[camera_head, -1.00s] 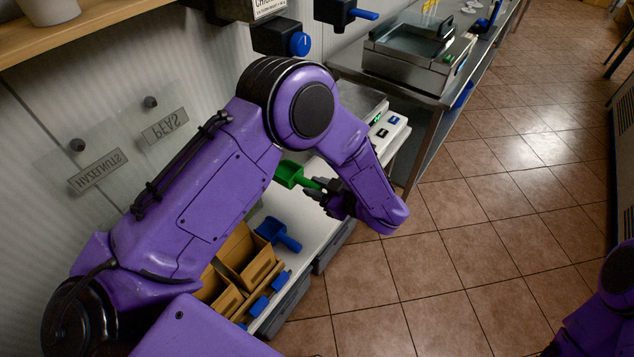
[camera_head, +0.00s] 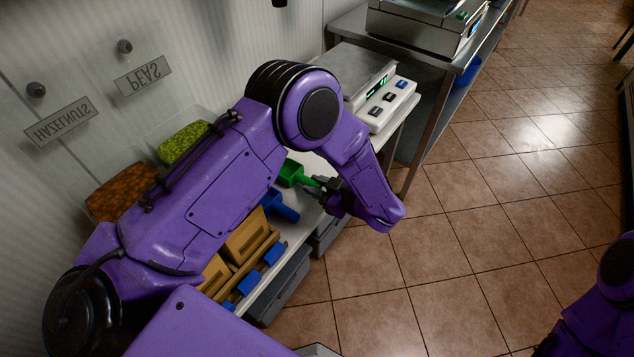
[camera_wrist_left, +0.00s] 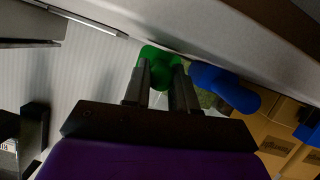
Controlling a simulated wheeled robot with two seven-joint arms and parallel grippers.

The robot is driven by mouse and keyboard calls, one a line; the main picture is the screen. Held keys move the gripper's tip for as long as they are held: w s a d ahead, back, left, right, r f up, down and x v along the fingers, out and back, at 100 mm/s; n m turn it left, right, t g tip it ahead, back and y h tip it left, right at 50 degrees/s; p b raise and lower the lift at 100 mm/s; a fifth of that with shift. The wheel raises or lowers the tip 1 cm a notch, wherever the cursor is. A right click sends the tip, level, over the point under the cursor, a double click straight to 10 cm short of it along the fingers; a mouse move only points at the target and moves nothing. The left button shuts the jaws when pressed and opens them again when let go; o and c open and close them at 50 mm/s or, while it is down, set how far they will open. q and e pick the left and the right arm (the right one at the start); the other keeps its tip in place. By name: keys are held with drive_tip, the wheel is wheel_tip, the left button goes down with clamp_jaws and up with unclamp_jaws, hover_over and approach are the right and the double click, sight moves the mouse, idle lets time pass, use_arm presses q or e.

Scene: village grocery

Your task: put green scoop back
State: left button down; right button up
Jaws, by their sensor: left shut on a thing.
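My left gripper (camera_head: 322,190) is shut on the green scoop (camera_head: 291,173) by its handle end. The scoop's cup points to the left in the head view, over or beside the white counter. In the left wrist view the green scoop (camera_wrist_left: 158,58) shows beyond the two dark fingers (camera_wrist_left: 160,88). The blue scoop (camera_head: 280,206) lies close by, nearer the tan boxes, and shows beside the green one in the wrist view (camera_wrist_left: 225,88). Whether the green scoop touches the counter I cannot tell. My right gripper is not seen; only part of my right arm shows at the lower right.
Tan boxes (camera_head: 247,236) with blue tabs (camera_head: 273,254) stand on the white counter. Clear bins labelled PEAS (camera_head: 143,76) and HAZELNUTS (camera_head: 60,122) are at the wall. A white scale (camera_head: 386,104) stands behind the gripper. The tiled floor at right is clear.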

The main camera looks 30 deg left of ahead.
use_arm(q)
drive_tip(key=shift+f, duration=0.15)
drive_tip(key=c, duration=0.8)
unclamp_jaws()
drive_tip(key=b+v, duration=0.1)
drive_tip(key=v, duration=0.9)
drive_tip(key=shift+s+d, duration=0.1)
drive_tip(key=shift+d, duration=0.2)
